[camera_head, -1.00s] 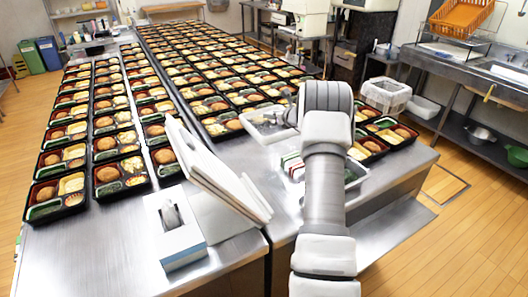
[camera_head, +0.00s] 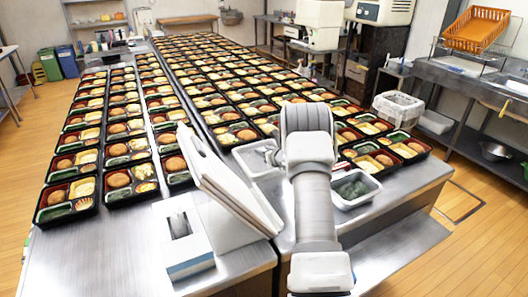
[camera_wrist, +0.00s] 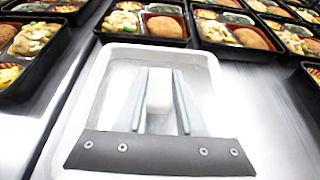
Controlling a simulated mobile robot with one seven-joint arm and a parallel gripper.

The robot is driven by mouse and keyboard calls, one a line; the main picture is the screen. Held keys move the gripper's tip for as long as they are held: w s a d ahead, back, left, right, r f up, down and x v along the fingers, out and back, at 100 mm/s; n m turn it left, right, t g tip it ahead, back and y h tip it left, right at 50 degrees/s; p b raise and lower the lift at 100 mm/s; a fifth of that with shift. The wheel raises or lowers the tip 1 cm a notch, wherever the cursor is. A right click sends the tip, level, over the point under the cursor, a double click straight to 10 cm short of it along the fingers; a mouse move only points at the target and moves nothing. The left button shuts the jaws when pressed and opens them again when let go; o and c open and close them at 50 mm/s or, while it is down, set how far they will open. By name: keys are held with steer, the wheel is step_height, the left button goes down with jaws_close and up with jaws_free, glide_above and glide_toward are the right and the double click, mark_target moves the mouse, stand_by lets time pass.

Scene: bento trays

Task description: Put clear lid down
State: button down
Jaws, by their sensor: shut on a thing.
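The clear lid (camera_head: 257,157) shows left of my arm in the head view, low over the steel table or on it; I cannot tell whether it touches. In the wrist view the lid (camera_wrist: 209,84) is a pale, see-through rectangle with rounded corners, spread below my gripper (camera_wrist: 160,82). The gripper's two grey fingers are shut on a whitish block at the lid's middle, apparently its handle. In the head view the gripper is mostly hidden by my arm. A white container (camera_head: 375,192) with dark green contents stands uncovered right of my arm.
Rows of filled bento trays (camera_head: 118,182) cover the tables, with several (camera_wrist: 165,28) close beyond the lid. A blue and white box (camera_head: 187,250) and leaning white panels (camera_head: 215,178) stand at the left front. Bare steel lies around the lid.

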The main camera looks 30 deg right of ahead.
steer(key=shift+f, duration=0.15)
steer(key=c, duration=0.5)
jaws_free()
steer(key=shift+c, duration=0.2)
steer(key=shift+s+r, duration=0.15)
steer(key=shift+r, duration=0.05)
steer(key=v, duration=0.7)
steer(key=shift+s, duration=0.15)
